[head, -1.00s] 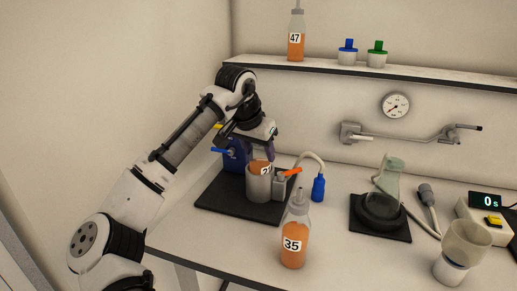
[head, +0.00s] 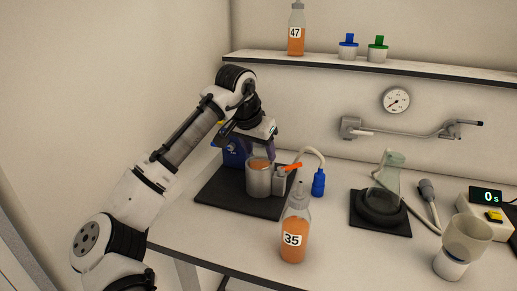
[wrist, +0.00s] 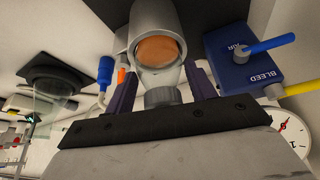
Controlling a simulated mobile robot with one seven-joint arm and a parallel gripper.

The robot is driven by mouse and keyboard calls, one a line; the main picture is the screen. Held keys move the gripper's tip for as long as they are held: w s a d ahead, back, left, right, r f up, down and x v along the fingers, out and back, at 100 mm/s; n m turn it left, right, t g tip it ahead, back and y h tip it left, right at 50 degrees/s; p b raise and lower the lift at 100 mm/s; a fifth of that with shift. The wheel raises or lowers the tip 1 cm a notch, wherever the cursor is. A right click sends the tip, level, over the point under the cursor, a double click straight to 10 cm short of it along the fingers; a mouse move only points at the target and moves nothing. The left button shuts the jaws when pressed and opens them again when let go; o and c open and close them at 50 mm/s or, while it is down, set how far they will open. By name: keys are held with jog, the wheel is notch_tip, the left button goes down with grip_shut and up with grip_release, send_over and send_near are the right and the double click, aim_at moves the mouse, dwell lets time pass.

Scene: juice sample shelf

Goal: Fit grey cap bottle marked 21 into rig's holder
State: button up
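The bottle marked 21 stands in the rig's grey cylindrical holder (head: 258,182). Its orange body (head: 260,162) shows at the holder's mouth, and its label is hidden now. In the wrist view, the orange body (wrist: 160,50) sits inside the holder's ring (wrist: 158,14), and the grey cap (wrist: 163,97) points toward my wrist. My gripper (head: 262,147) is just above the holder. In the wrist view, the purple fingers of my gripper (wrist: 161,85) stand either side of the cap, with gaps on both sides, so it looks open.
The rig's blue block (wrist: 250,55) with a blue lever stands behind the holder. An orange lever (head: 292,167) is at its right. A bottle marked 35 (head: 294,238) stands in front. A flask (head: 387,180), a blue connector (head: 318,184) and a cup (head: 462,245) are to the right.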

jog(key=o, duration=0.4)
